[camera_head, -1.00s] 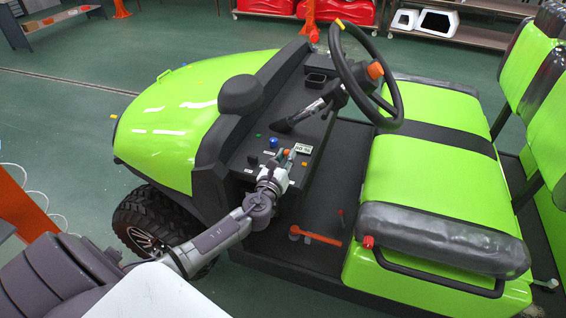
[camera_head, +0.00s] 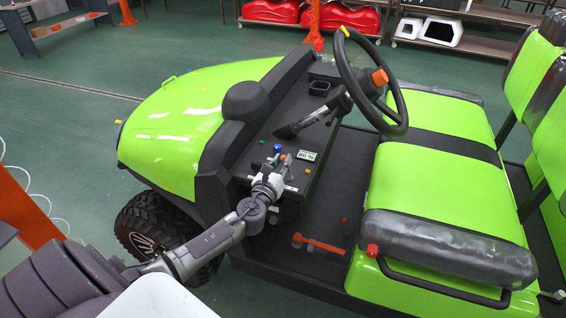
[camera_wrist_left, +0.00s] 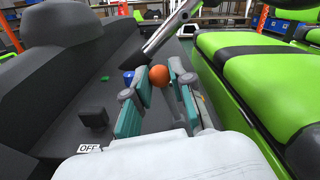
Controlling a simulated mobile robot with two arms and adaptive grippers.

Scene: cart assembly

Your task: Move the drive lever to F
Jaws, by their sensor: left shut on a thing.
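The drive lever shows as an orange ball knob (camera_wrist_left: 158,76) between the two teal-padded fingers of my left gripper (camera_wrist_left: 160,98) in the left wrist view. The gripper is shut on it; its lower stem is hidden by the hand. In the head view my left gripper (camera_head: 280,163) is at the cart's dark dashboard (camera_head: 240,162), just left of a small display (camera_head: 307,155). The fingers mostly hide the knob there. I cannot read an F mark. A white OFF label (camera_wrist_left: 89,148) shows left of the hand. My right gripper is not in view.
A blue button (camera_head: 277,149) and a black knob (camera_wrist_left: 94,118) are close to the hand. The steering wheel (camera_head: 343,82) and its column are behind, to the right. The green seat (camera_head: 425,185) is to the right. A red floor lever (camera_head: 318,244) is below.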

